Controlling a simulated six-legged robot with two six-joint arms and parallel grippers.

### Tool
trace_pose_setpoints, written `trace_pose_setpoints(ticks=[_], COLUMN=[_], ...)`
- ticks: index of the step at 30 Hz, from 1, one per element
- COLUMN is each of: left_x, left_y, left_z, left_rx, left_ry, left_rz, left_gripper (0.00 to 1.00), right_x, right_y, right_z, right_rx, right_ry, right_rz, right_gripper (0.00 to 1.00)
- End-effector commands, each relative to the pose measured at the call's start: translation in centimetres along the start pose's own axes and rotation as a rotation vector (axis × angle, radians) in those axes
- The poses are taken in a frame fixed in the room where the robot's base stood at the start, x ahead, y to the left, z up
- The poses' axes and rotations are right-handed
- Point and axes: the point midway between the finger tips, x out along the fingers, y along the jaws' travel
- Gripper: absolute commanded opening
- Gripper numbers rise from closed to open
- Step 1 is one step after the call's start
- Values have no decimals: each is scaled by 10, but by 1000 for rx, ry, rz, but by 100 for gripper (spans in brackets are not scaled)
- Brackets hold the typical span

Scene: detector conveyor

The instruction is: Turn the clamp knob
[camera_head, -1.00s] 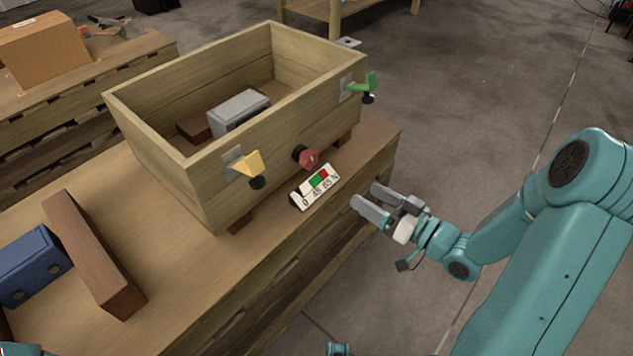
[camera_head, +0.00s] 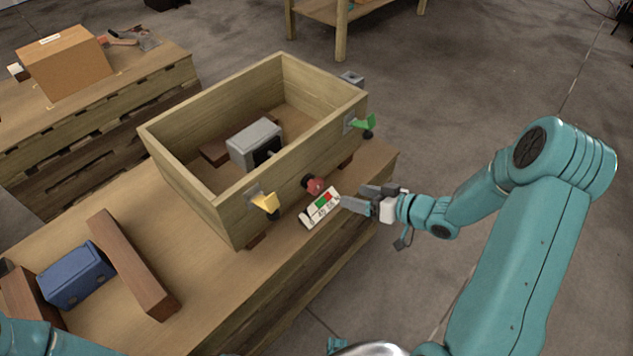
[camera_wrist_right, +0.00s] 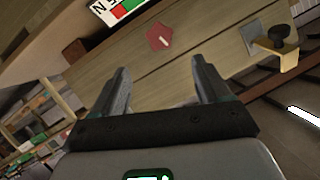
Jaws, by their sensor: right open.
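The red clamp knob (camera_head: 314,185) sits on the front wall of the wooden box, between a yellow lever (camera_head: 265,203) and a green lever (camera_head: 363,122). A white gauge plate (camera_head: 320,210) with green and red patches stands just below it. My right gripper (camera_head: 350,199) is open and empty, to the lower right of the knob and apart from it. In the right wrist view, the knob (camera_wrist_right: 160,37) shows ahead of the open fingers (camera_wrist_right: 158,84), roughly between them. My left gripper is out of view; only part of my left arm shows at the lower left.
The wooden box (camera_head: 190,186) stands on the workbench (camera_head: 220,290) and holds a grey device (camera_head: 254,143). A blue block (camera_head: 76,276) and a brown bar (camera_head: 132,263) lie at the left. A cardboard box (camera_head: 66,64) is on the back bench. Floor at right is clear.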

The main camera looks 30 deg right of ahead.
Motion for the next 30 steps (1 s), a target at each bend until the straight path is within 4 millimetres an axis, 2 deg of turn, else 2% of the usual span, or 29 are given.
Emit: trace_pose_setpoints(ticks=[1, 9, 15, 21, 30], left_x=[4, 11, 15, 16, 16], left_y=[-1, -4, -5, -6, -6], left_z=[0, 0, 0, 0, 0], left_rx=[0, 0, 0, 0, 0], left_ry=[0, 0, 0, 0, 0], left_rz=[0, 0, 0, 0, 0], left_gripper=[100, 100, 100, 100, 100], right_x=[13, 78, 117, 135, 138], right_y=[0, -1, 0, 0, 0], right_z=[2, 2, 1, 0, 0], right_rx=[-3, -2, -2, -2, -1], right_ry=[-1, -1, 0, 0, 0], right_rz=[-5, -5, -2, 0, 1], right_gripper=[76, 76, 76, 76, 76])
